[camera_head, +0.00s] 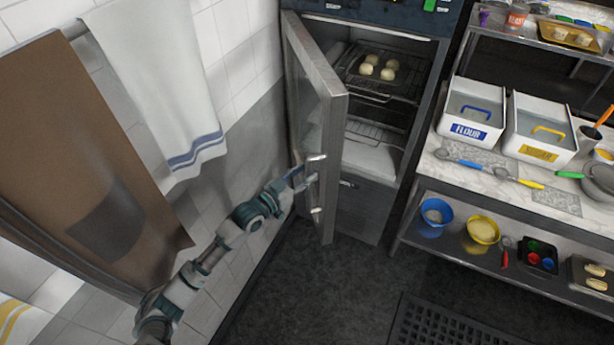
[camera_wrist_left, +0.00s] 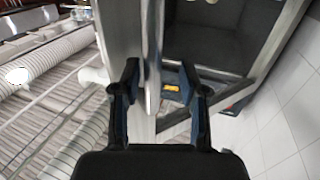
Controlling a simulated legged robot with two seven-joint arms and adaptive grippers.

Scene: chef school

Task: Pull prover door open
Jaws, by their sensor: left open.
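The prover (camera_head: 365,195) is a tall dark metal cabinet at the upper middle of the head view. Its door (camera_head: 333,120) stands open, swung out to the left. Bright metal handle parts (camera_head: 316,158) show on the door near its free edge. My left gripper (camera_head: 297,178) is at the door beside the handle. In the left wrist view the open left gripper (camera_wrist_left: 158,78) has its fingers on either side of a pale upright strip of the door (camera_wrist_left: 151,50). Whether they touch it I cannot tell. My right gripper is not in view.
Inside the prover, dough balls (camera_head: 380,68) sit on a wire rack. A workbench (camera_head: 545,205) with flour bins (camera_head: 470,128) stands to the right. A towel (camera_head: 170,85) and a brown apron (camera_head: 90,160) hang at the left wall. The dark floor (camera_head: 330,290) before the prover is clear.

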